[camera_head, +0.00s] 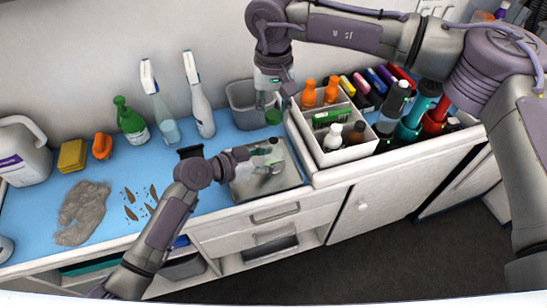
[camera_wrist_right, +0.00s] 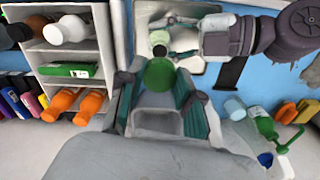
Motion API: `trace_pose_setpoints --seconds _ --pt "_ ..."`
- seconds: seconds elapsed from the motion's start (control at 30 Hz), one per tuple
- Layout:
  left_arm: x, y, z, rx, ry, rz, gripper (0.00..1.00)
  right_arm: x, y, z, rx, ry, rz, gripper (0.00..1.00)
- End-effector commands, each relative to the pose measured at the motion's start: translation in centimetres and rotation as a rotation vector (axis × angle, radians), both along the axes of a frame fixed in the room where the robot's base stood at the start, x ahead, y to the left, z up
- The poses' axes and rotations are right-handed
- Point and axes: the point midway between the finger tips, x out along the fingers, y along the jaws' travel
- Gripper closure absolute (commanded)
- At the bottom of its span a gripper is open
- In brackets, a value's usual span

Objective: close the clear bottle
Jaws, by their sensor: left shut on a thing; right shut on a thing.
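The clear bottle (camera_head: 268,158) stands over the grey tray (camera_head: 248,190) on the blue counter. My left gripper (camera_head: 254,156) is shut around the bottle from the left; it also shows in the right wrist view (camera_wrist_right: 186,39). A dark round spot, apparently the bottle's mouth (camera_wrist_right: 160,50), shows there between its fingers. My right gripper (camera_head: 276,103) points down above the bottle and is shut on a green cap (camera_head: 274,118). In the right wrist view the cap (camera_wrist_right: 159,74) sits between the fingertips, apart from the bottle. Whether the bottle's base touches the tray is unclear.
A grey bin (camera_head: 240,104) stands behind the tray. A white organizer (camera_head: 348,155) with several bottles is close on the right. Spray bottles (camera_head: 199,100), an orange brush (camera_head: 102,146) and a yellow sponge (camera_head: 72,155) stand at left. A fur clump (camera_head: 82,212) lies on the counter.

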Motion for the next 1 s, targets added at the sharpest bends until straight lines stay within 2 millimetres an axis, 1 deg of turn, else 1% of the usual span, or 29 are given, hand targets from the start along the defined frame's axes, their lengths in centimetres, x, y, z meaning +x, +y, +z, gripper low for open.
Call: trace_pose_setpoints --seconds 0.17,0.23,0.37,0.5,0.6,1.0 --pt "0.0 0.0 0.0 0.001 0.001 0.0 1.0 0.0 0.0 -0.1 0.0 0.0 0.0 0.76" --pt "0.0 0.0 0.0 0.001 0.001 0.0 1.0 0.0 0.0 -0.5 0.0 0.001 0.0 0.76" --pt "0.0 0.0 0.0 0.001 0.001 0.0 1.0 -0.1 0.0 -2.1 0.0 0.003 0.0 0.76" --pt "0.0 0.0 0.0 0.001 0.001 0.0 1.0 -0.1 0.0 -4.2 -0.001 0.001 0.0 0.76" --pt "0.0 0.0 0.0 0.001 0.001 0.0 1.0 -0.1 0.0 -5.0 -0.002 -0.001 0.0 0.76" --pt "0.0 0.0 0.0 0.001 0.001 0.0 1.0 0.0 0.0 -5.0 -0.001 -0.002 0.0 0.76"
